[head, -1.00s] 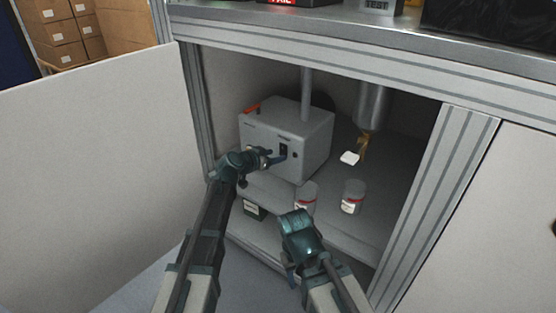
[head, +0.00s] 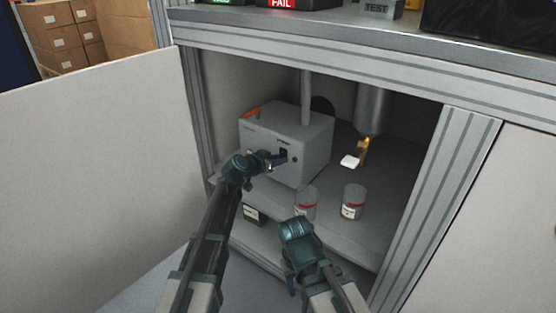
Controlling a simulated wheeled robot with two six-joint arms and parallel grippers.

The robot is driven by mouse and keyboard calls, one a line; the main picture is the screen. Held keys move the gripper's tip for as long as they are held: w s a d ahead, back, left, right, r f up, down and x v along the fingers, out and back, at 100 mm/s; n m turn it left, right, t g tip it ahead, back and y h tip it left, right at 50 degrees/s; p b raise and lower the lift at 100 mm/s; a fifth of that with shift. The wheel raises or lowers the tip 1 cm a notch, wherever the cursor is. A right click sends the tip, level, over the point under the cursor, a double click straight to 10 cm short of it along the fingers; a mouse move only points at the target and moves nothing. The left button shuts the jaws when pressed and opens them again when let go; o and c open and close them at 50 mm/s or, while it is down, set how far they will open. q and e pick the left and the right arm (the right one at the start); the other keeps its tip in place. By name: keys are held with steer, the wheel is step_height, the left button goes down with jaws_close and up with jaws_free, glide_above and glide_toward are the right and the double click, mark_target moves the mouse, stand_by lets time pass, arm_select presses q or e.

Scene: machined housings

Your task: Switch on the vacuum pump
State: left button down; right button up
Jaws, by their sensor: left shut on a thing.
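The vacuum pump (head: 265,150) is a light grey box with an orange-red part on top at its left and a vertical pipe at its right. It stands on the shelf inside the open cabinet. A dark switch (head: 283,152) is on its front face. My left gripper (head: 281,160) is at this switch and shut on it; the fingers partly hide it, so its position is unclear. My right gripper (head: 291,285) is low in front of the cabinet, away from the pump, and too small and dark to tell whether it is open.
Two jars with red bands, one on the right (head: 353,202) and one nearer the middle (head: 306,203), stand on the shelf (head: 350,245). A metal cylinder (head: 371,108) with a brass fitting hangs behind. An open door panel (head: 95,180) fills the left; a frame post (head: 440,200) bounds the right.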

arm_select(q)
steer(key=t+h+b, duration=0.1)
steer(key=b, duration=0.2)
steer(key=t+b, duration=0.1)
steer(key=b, duration=0.2)
steer(key=shift+d+f+h, duration=0.1)
steer(key=shift+f+h, duration=0.3)
steer(key=c, duration=0.6)
jaws_free()
steer(key=p+v, duration=0.1)
steer(key=v, duration=1.2)
steer(key=shift+s+a+f+p, duration=0.2)
steer(key=shift+s+f+p, duration=0.1)
steer(key=shift+s, duration=0.15)
steer(key=shift+d+r, duration=0.1)
